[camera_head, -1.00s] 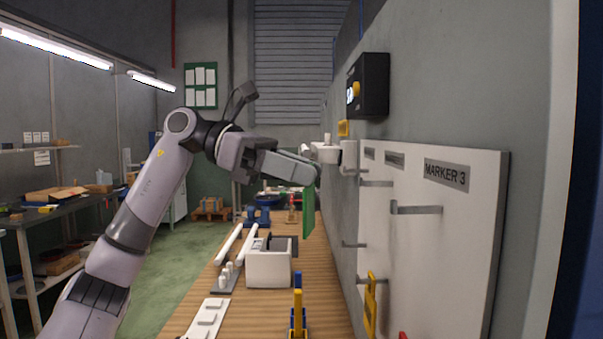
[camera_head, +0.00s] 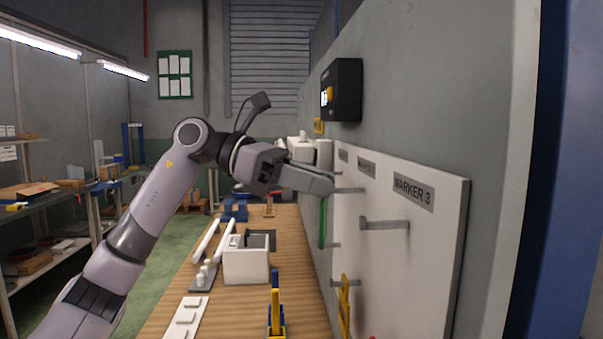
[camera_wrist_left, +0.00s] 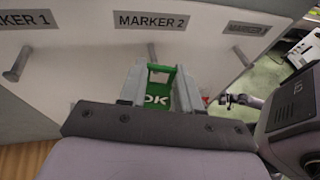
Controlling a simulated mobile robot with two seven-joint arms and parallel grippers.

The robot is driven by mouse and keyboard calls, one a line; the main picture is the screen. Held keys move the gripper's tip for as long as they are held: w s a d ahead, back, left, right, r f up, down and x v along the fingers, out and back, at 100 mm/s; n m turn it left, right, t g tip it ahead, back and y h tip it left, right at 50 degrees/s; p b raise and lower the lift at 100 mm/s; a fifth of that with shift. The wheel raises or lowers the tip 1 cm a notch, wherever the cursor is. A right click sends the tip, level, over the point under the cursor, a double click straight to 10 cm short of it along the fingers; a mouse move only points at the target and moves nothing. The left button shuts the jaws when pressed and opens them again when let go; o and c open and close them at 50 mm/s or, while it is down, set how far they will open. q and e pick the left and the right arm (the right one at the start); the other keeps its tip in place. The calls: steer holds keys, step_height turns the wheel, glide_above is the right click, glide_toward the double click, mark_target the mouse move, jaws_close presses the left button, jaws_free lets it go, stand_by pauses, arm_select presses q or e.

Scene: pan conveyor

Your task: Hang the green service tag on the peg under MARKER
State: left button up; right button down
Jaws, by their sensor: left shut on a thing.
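My left gripper (camera_head: 328,186) is shut on the green service tag (camera_head: 322,222), which hangs below the fingers, seen nearly edge-on, close to the white peg board (camera_head: 445,250). In the left wrist view the tag (camera_wrist_left: 159,92) sits between the fingertips, its slot upward and "OK" partly readable. The MARKER 2 peg (camera_wrist_left: 152,52) appears just above the tag there; I cannot tell whether they touch. The MARKER 1 peg (camera_wrist_left: 18,64) is to the left. The MARKER 3 peg (camera_head: 385,224) is nearest in the head view and bare. My right gripper is out of view.
A yellow tag (camera_head: 344,305) hangs low on the board. A black box (camera_head: 341,90) is on the wall above. The wooden bench (camera_head: 295,270) holds a white bin (camera_head: 247,262), a blue-and-yellow item (camera_head: 276,310) and other parts.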

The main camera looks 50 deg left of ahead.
mark_target(335, 186)
arm_select(q)
steer(key=shift+w+d+f+p, duration=0.25)
steer(key=shift+w+d+p, duration=0.15)
steer(key=shift+w+d, duration=0.25)
steer(key=shift+w+d+f+p, duration=0.2)
steer(key=shift+w+d+p, duration=0.2)
steer(key=shift+w, duration=0.35)
steer(key=o, duration=1.1)
